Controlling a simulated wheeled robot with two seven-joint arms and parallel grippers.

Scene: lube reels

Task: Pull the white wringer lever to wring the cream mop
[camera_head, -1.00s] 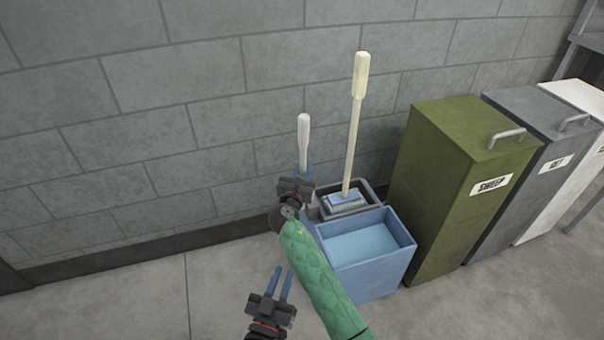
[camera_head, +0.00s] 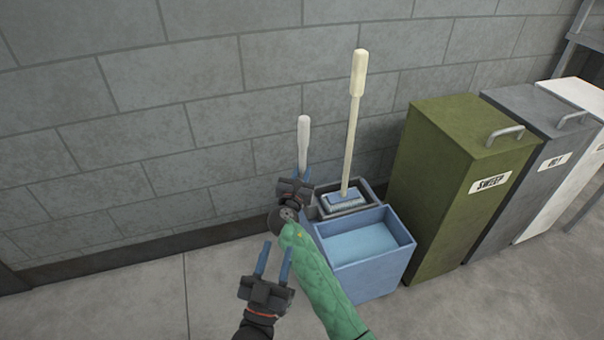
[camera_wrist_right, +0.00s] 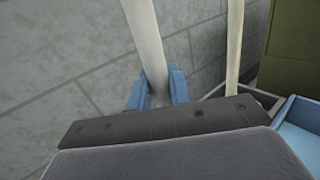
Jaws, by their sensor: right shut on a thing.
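The white wringer lever (camera_head: 304,140) stands upright at the left of the bucket. My right gripper (camera_head: 299,176) is shut on its lower part; the right wrist view shows the blue fingers on both sides of the white shaft (camera_wrist_right: 147,45). The cream mop (camera_head: 353,130) stands upright, its blue-grey head (camera_head: 345,198) in the grey wringer (camera_head: 374,196) at the back of the blue bucket (camera_head: 404,258). The mop handle also shows in the right wrist view (camera_wrist_right: 235,45). My left gripper (camera_head: 274,262) is open and empty, above the floor left of the bucket. The lever's foot is hidden.
A green bin labelled SWEEP (camera_head: 440,185) stands close to the right of the bucket, with grey (camera_head: 520,180) and white bins beyond. A block wall (camera_head: 170,110) rises behind. The floor (camera_head: 110,300) at the left is clear.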

